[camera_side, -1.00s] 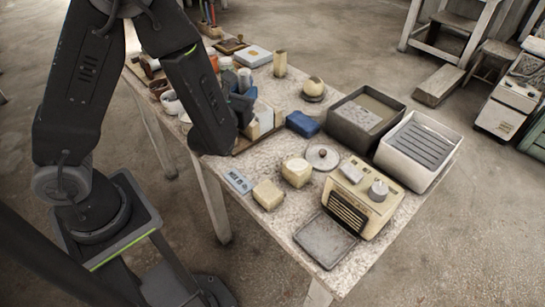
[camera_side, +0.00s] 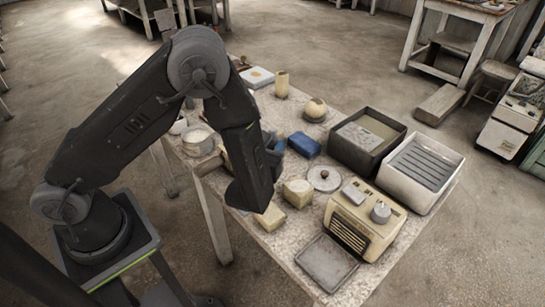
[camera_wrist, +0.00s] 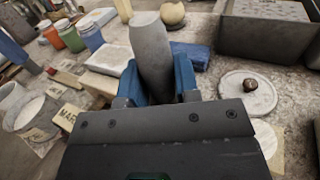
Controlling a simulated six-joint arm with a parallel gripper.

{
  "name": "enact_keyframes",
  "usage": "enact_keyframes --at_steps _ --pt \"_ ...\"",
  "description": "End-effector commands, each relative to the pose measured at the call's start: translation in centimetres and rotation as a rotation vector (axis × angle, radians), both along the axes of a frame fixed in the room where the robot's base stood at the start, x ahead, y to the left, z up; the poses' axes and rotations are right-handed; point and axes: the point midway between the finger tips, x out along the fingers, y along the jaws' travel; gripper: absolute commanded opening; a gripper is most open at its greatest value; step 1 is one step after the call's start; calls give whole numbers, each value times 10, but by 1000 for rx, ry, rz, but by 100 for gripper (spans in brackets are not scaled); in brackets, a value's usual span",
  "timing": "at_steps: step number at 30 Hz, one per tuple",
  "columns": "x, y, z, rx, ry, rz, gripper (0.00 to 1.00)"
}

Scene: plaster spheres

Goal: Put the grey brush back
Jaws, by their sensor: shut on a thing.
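My gripper (camera_wrist: 157,82) has two blue fingers, shut on a smooth grey rounded piece, which I take to be the grey brush (camera_wrist: 150,45). In the side view my gripper (camera_side: 274,150) is over the table, left of the blue block, mostly hidden by my own forearm. The brush cannot be made out there. No clearly marked place for the brush shows in either view.
A blue block (camera_side: 304,145), a round lid (camera_side: 323,179), a cream block (camera_side: 297,193) and a radio-like box (camera_side: 364,220) stand nearby. A dark bin (camera_side: 335,152) and a white ribbed tray (camera_side: 455,167) lie beyond. Coloured jars (camera_wrist: 71,36) and a pot (camera_wrist: 42,118) are at left.

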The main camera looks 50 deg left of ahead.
Motion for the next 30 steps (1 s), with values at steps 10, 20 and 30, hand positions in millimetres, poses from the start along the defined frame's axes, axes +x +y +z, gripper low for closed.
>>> enact_keyframes --at_steps 10,20,30 --pt "0 0 -38 0 0 0 6" --pt "0 0 -40 0 0 0 6" --pt "0 0 -41 0 0 0 55"
